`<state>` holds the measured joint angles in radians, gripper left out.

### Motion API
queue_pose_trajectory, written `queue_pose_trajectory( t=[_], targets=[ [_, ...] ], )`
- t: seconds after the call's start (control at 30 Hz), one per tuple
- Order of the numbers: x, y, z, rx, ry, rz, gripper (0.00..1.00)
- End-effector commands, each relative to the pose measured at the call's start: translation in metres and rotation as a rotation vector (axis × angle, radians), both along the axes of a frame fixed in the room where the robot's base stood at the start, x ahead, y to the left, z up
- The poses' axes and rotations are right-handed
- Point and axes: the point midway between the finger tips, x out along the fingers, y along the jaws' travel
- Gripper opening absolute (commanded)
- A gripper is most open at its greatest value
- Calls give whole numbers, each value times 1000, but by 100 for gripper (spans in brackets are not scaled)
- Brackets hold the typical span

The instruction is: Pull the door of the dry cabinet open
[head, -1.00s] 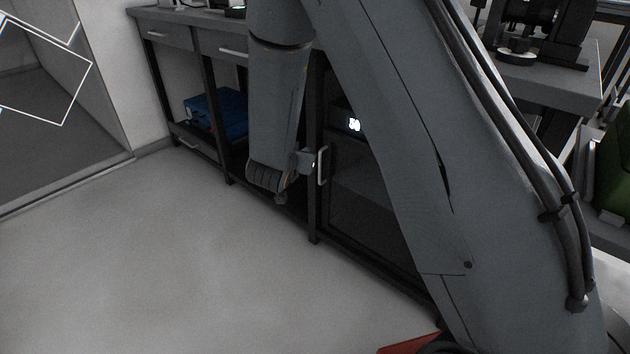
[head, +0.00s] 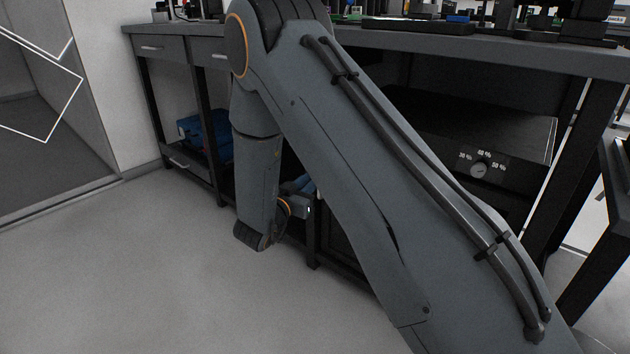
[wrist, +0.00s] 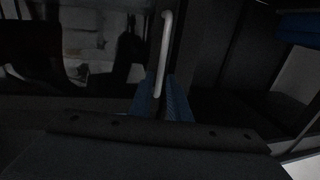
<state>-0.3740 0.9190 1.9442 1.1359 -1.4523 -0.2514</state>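The dry cabinet's dark, glossy door (wrist: 95,50) fills the left of the wrist view and looks shut. Its pale upright bar handle (wrist: 165,45) is near the door's right edge there. My gripper (wrist: 159,88) has its two blue fingers on either side of the handle's lower end. The gap is narrow and dark, so I cannot tell whether the fingers press on the bar. In the head view my gripper (head: 308,190) is at the cabinet front, partly hidden by my arm, which also covers most of the door (head: 342,245).
A workbench (head: 400,38) with drawers runs above the cabinet. A blue case (head: 203,132) lies on the open shelf to the left. A dark box with a dial (head: 480,165) stands right of my arm. The floor (head: 130,270) in front is clear.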

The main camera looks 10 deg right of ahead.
Motion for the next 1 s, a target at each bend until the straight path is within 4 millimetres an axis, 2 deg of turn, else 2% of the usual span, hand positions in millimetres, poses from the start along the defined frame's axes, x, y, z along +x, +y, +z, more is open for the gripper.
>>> queue_pose_trajectory(
  t=[0.2, 0.5, 0.53, 0.6, 0.63, 1.0],
  targets=[
    [16, -15, -1, 1, 1, 0, 16],
    [18, -17, 0, 1, 1, 1, 16],
    [18, -17, 0, 1, 1, 1, 15],
    [18, -17, 0, 1, 1, 1, 3],
    [18, -17, 0, 1, 1, 1, 0],
    [15, -13, 0, 0, 3, 11, 0]
  ],
)
